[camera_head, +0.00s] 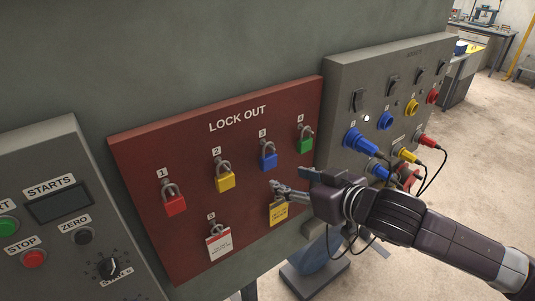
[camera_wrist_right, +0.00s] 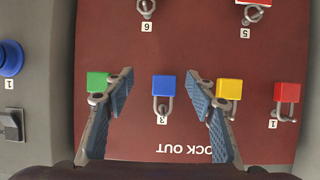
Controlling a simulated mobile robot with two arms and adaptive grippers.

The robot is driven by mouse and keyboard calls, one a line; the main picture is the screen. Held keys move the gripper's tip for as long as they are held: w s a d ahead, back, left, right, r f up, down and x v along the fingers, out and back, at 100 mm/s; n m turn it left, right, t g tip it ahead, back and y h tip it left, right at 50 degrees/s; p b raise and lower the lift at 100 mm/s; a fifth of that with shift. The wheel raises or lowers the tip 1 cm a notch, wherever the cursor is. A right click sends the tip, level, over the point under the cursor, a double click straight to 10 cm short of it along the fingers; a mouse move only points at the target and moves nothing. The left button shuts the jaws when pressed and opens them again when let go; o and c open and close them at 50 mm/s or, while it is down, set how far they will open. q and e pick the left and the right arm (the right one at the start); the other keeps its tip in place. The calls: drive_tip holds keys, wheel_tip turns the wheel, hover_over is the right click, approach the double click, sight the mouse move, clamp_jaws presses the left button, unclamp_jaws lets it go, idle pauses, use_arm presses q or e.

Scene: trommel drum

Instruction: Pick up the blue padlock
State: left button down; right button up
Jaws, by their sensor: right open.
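The blue padlock (camera_head: 268,158) hangs from its shackle on the red LOCK OUT board (camera_head: 140,160), under number 3. In the right wrist view, which shows the board upside down, the blue padlock (camera_wrist_right: 164,86) lies between my two fingers and apart from both. My right gripper (camera_head: 277,189) is open and empty, in front of the board just below the blue padlock in the head view. It also shows in the right wrist view (camera_wrist_right: 160,84), its fingers spread either side of the padlock. My left gripper is not in view.
A yellow padlock (camera_head: 226,180) and a red padlock (camera_head: 175,203) hang left of the blue one, a green padlock (camera_head: 305,142) right. A white-and-red tag (camera_head: 219,243) and a yellow tag (camera_head: 279,212) hang below. A grey panel (camera_head: 340,90) with plugs and cables stands right.

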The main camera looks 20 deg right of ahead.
sight(271, 164)
drive_tip(key=shift+y, duration=0.3)
drive_tip(key=w+a, duration=0.1)
drive_tip(key=w, duration=0.1)
drive_tip(key=w+a+b, duration=0.1)
drive_tip(key=w, duration=0.2)
drive_tip(key=shift+w+a+r, duration=0.25)
drive_tip(key=shift+w+a, duration=0.1)
drive_tip(key=shift+a, duration=0.05)
drive_tip(key=shift+s, duration=0.1)
drive_tip(key=c, duration=1.3)
drive_tip(key=shift+r, duration=0.1)
